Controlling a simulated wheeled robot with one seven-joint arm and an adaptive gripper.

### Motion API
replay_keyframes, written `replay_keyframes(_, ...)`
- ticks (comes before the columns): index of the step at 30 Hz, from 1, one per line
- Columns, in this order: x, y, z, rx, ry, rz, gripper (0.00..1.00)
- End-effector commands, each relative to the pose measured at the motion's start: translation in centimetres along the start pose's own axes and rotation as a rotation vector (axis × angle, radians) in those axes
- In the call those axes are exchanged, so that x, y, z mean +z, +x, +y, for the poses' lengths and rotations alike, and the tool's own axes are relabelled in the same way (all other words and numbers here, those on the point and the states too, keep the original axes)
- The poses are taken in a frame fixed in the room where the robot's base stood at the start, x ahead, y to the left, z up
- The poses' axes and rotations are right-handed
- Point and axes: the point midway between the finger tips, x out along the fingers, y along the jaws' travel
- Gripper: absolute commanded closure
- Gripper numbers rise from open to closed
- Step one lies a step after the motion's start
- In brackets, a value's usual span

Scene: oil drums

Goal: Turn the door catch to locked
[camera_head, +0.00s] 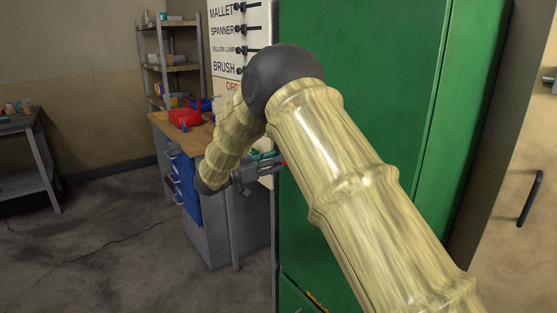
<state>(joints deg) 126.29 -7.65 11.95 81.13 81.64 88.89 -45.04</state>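The green cabinet (375,60) with its door stands in the middle and right of the view. My arm crosses in front of it and hides much of its face. My gripper (270,168) is beside the cabinet's left edge, pointing right toward it. The finger gap is too small and covered to read. No catch shows clearly elsewhere.
A workbench (228,205) with blue drawers and a red item (185,117) on top stands left of the cabinet. A tool board (240,40) hangs behind it. Shelves (172,68) stand further back. A door with a dark handle (530,198) is at right.

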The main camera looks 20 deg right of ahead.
Motion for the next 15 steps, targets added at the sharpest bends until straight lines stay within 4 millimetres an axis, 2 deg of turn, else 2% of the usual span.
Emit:
replay_keyframes(6,0.0,2.1,0.0,-0.001,-0.001,0.0,0.7)
replay_keyframes(15,0.1,2.6,0.0,-0.001,-0.001,0.0,0.7)
